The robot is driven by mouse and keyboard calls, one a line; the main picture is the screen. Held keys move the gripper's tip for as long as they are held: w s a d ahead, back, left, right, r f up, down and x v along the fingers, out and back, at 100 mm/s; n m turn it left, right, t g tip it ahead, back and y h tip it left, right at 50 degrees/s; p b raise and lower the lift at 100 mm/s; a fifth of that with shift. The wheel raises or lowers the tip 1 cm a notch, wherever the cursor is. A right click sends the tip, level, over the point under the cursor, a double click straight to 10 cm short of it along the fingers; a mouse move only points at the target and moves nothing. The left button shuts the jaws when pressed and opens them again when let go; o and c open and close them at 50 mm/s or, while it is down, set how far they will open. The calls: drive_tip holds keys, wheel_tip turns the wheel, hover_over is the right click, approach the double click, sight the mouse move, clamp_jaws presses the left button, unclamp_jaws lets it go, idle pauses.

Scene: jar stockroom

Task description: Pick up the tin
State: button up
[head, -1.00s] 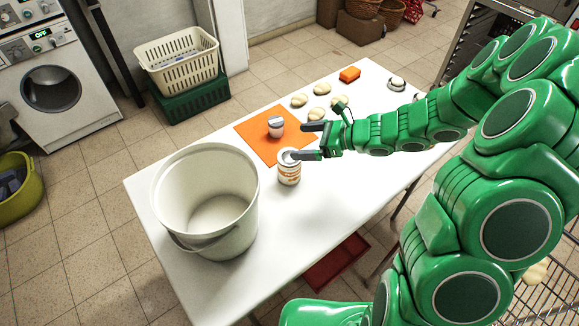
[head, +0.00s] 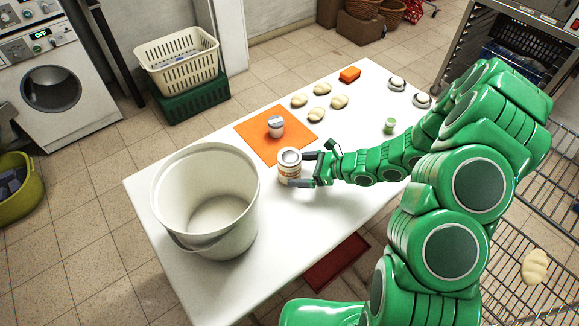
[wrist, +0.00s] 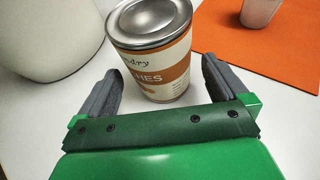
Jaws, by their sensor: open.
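The tin (head: 289,168) is a white and orange can with a silver lid, upright on the white table between the bucket and the orange mat. In the wrist view the tin (wrist: 155,48) stands just ahead of my gripper's jaws, its near lower part at the mouth between them. My gripper (head: 300,170) is open, with one finger on each side of the tin's near side. In the wrist view my gripper (wrist: 160,88) shows a gap between the left finger and the tin and a wider gap on the right. Nothing is held.
A large white bucket (head: 205,243) stands close left of the tin. An orange mat (head: 254,131) behind it carries a small grey-and-white jar (head: 276,126).

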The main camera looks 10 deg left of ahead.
sight(290, 156)
drive_tip(key=shift+x, duration=2.1)
drive_tip(key=c, duration=1.3)
drive_tip(key=shift+o, duration=0.2)
drive_tip(key=shift+r, duration=0.1)
drive_tip(key=shift+r, duration=4.95)
